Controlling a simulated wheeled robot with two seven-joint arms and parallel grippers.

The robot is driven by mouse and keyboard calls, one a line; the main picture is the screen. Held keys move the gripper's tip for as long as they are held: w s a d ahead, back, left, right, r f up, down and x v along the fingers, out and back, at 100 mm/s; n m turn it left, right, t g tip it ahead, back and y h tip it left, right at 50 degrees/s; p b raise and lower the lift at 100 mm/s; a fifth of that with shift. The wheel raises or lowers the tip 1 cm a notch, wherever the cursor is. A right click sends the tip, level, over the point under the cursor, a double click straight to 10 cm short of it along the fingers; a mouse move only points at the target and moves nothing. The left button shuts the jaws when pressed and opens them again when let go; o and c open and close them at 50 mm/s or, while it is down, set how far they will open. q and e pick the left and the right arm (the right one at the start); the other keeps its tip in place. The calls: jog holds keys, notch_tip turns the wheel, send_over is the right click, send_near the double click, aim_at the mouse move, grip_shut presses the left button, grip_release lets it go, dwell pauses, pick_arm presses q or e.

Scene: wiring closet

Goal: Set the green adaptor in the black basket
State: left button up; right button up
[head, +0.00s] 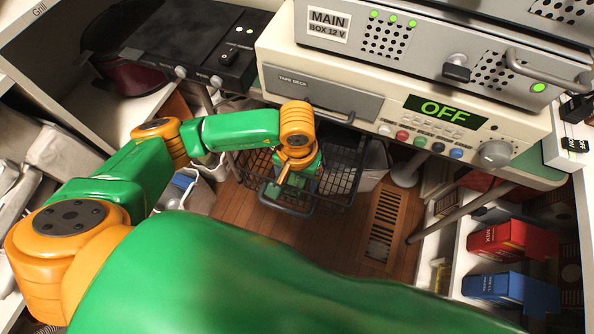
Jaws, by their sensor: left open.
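The black basket (343,180) is a wire basket hanging or standing below the tape deck, above the wooden floor. My left gripper (281,186) points down over the left part of the basket, with its orange wrist above the rim. It is open. Green surfaces (308,172) show right beside and behind its fingers, inside the basket's outline. I cannot tell whether these are the green adaptor or part of my gripper. No green adaptor shows clearly elsewhere. My right gripper is not in view.
The cream tape deck (285,85), with an "OFF" display, overhangs the basket's back. A grey main box (345,45) sits on it. A black unit (185,55) stands at the left. Red (510,240) and blue (495,287) boxes fill the right shelf. A floor vent (386,215) lies right of the basket.

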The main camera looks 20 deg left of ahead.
aim_at(296, 180)
pick_arm(q)
notch_tip(296, 180, up, 12)
jog(key=p, duration=0.1)
jog(key=shift+f, duration=0.15)
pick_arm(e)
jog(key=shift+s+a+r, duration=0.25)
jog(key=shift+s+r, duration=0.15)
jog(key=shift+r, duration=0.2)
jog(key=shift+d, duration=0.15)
